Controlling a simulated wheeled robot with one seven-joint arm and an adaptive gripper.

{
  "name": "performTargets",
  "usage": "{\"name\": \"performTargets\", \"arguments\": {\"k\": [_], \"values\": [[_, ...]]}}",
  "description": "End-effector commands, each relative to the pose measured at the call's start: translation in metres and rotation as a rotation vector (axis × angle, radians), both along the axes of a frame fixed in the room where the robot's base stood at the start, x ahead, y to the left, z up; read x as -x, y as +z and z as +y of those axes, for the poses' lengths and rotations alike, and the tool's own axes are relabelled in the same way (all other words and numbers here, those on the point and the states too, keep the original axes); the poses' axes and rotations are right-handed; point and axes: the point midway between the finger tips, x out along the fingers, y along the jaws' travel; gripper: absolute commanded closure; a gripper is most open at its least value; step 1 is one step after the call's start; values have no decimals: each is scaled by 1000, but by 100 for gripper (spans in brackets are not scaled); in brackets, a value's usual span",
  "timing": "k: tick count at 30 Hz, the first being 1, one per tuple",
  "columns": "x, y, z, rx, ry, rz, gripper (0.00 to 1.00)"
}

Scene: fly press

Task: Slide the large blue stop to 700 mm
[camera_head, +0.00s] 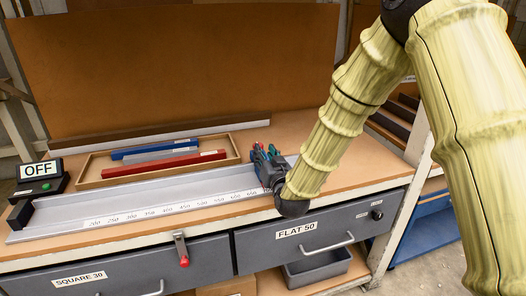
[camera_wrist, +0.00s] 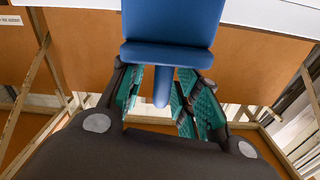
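The large blue stop (camera_wrist: 172,25) fills the top middle of the wrist view, with a narrow blue tab (camera_wrist: 161,88) pointing down between my fingers. My gripper (camera_wrist: 162,98) has its green-padded fingers spread on both sides of this tab. A gap shows at the left pad; the right pad is very near the tab, and contact cannot be told. In the head view my gripper (camera_head: 269,152) is over the right end of the pale scale rail (camera_head: 150,205), just past the 650 mark. The stop cannot be made out clearly there, and my gripper and arm cover the marks beyond.
A wooden tray (camera_head: 90,183) behind the rail holds a blue bar (camera_head: 155,149), a grey bar and a red bar (camera_head: 165,163). An OFF box (camera_head: 38,176) with a green button stands at the left.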

Motion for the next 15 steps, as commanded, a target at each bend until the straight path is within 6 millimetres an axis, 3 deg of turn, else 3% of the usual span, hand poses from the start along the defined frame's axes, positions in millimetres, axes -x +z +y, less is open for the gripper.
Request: {"name": "performTargets", "arguments": {"k": [6, 15], "values": [[-17, -1, 5, 0, 0, 1, 68], [-20, -1, 6, 0, 0, 1, 68]]}}
